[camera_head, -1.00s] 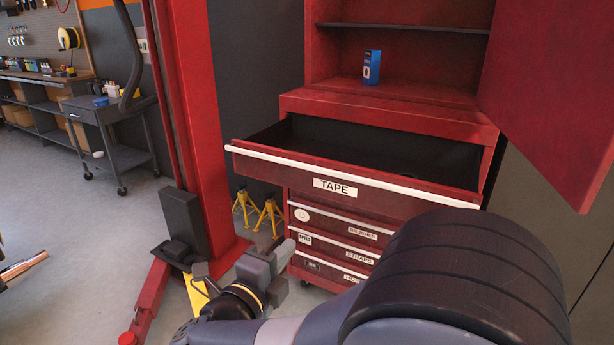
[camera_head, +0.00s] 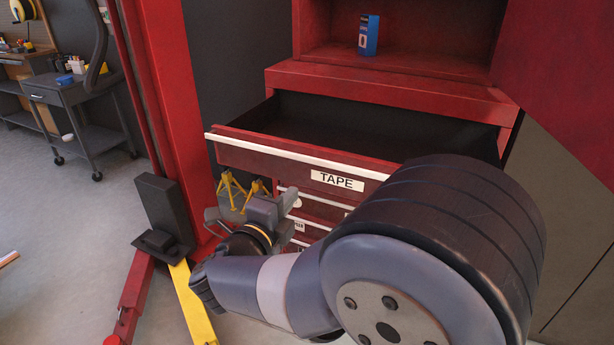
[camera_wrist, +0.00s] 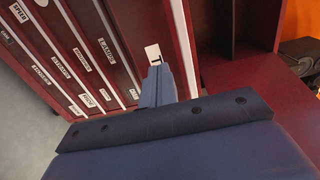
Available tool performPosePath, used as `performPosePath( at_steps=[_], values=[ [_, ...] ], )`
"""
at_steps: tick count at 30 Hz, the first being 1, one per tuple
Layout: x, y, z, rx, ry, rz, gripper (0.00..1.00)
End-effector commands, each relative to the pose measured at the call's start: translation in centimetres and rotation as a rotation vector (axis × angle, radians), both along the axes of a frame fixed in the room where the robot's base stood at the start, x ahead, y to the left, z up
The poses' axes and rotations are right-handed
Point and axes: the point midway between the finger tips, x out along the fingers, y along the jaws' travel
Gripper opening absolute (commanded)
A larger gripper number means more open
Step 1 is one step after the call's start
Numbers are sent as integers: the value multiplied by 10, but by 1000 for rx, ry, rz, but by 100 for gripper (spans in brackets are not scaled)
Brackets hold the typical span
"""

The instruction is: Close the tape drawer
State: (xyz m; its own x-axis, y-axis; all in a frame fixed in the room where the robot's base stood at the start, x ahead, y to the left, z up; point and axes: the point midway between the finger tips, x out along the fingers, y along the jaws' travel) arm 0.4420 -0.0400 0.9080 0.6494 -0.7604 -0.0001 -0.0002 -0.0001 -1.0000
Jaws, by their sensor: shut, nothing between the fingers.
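The tape drawer (camera_head: 270,157) is the top drawer of a red cabinet and stands pulled out, its dark inside showing. Its front bears a white "TAPE" label (camera_head: 337,180) and a pale strip along the top edge. In the head view my gripper (camera_head: 290,200) is in front of the cabinet, low and left of the label; my arm hides the drawer's right part. In the wrist view my shut, empty gripper (camera_wrist: 158,72) overlaps the tape label (camera_wrist: 153,54). I cannot tell whether it touches the drawer front.
Several shut labelled drawers (camera_wrist: 88,60) lie below. A blue box (camera_head: 368,35) stands on the cabinet shelf above. An open red door (camera_head: 570,70) hangs at the right. A red lift post (camera_head: 165,90) and yellow stands (camera_head: 230,190) are at left. Grey floor (camera_head: 60,230) is free farther left.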

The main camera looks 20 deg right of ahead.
Motion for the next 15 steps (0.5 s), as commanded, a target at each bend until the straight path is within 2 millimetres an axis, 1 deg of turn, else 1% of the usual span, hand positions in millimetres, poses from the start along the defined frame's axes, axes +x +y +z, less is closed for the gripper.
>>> performPosePath(
  at_steps=[1, 9, 15],
  values=[
    [5, -7, -1, 1, -1, -6, 0],
    [32, -40, -1, 0, 0, -6, 0],
    [48, -58, -1, -1, -1, -2, 0]
  ],
)
